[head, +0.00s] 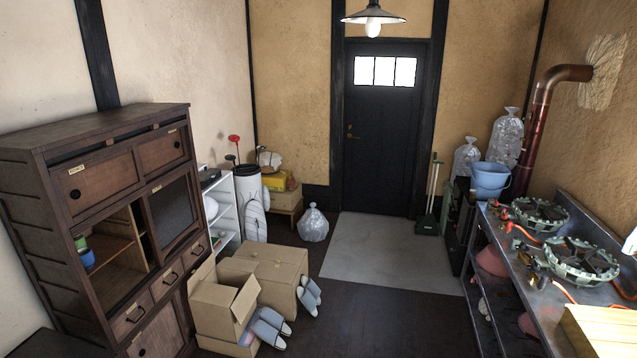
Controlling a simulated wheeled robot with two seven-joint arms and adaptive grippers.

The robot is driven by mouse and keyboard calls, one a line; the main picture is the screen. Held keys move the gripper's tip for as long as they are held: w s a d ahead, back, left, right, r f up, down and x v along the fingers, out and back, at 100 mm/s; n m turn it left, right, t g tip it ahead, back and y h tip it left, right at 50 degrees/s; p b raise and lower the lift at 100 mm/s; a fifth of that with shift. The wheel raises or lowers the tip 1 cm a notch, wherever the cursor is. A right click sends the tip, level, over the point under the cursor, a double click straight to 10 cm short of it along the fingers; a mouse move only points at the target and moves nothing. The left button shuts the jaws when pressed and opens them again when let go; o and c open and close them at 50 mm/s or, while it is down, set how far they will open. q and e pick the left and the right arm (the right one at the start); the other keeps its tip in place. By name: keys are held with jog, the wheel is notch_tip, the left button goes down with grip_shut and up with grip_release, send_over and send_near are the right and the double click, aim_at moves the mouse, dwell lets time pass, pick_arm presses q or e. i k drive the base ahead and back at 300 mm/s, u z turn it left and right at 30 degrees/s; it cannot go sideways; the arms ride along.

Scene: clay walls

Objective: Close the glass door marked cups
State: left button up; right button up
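A dark wooden cabinet (40,170) stands against the left wall. In its middle row, a framed door with a dark grey pane (172,213) covers the right half. A small pale label sits on the top of its frame, too small to read. The left half of that row is an open compartment (118,275) with a shelf. A blue cup-like object and a green one (87,258) are at its left side. Whether a second glass door sits behind the first cannot be told. Neither of my grippers is in view.
A metal counter with gas burners (540,215) runs along the right wall. The dark floor (385,325) between them is clear, with a grey floor area by the black door.

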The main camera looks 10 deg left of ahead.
aim_at(169, 209)
jog(key=u, duration=0.75)
jog(key=i, duration=1.45)
jog(key=u, duration=0.55)
jog(key=i, duration=1.65)
jog(key=u, duration=0.1)
